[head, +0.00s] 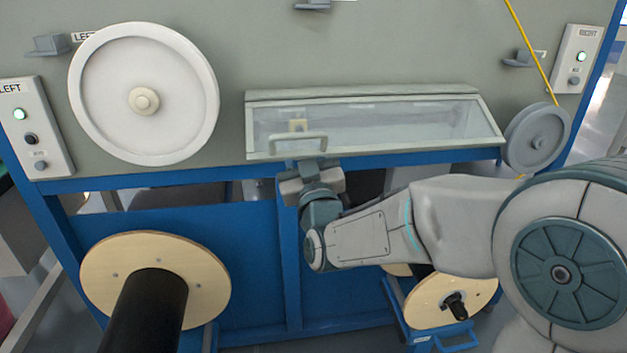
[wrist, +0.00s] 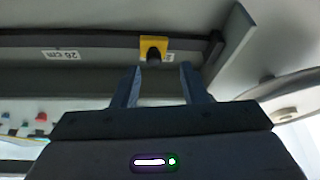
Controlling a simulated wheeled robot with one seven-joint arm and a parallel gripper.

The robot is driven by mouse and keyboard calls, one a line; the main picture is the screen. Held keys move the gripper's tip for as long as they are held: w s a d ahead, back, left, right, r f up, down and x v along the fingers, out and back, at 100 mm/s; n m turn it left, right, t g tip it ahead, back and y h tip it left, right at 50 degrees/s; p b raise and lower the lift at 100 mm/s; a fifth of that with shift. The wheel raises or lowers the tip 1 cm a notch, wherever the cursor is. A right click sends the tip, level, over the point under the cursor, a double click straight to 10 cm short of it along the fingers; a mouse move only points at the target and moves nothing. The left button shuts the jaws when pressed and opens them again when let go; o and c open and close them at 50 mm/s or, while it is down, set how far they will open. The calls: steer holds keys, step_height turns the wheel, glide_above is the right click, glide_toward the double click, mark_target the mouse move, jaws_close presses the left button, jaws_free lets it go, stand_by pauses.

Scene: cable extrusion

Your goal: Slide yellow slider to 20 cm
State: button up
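The yellow slider (wrist: 153,45) sits on a dark rail in the wrist view, with a dark knob on it. A "20 cm" label (wrist: 62,55) appears upside down to its left; another label beside the slider is mostly hidden. My gripper (wrist: 160,70) is open, its two fingers pointing toward the slider, one to each side of the knob, with nothing held. In the head view my gripper (head: 311,168) is at the lower left of a clear-windowed box (head: 400,122), just below its handle. The slider shows faintly through the window (head: 298,125). I cannot tell whether the fingers touch the knob.
The handle (head: 298,143) is close above my gripper. A large white wheel (head: 85,95) is on the left and a grey pulley (head: 537,138) with a yellow cable (head: 530,48) on the right. Control boxes (head: 37,125) flank the panel. Spools (head: 105,265) stand below.

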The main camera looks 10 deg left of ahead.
steer(key=v, duration=1)
steer(key=shift+p, duration=0.35)
steer(key=shift+f, duration=0.1)
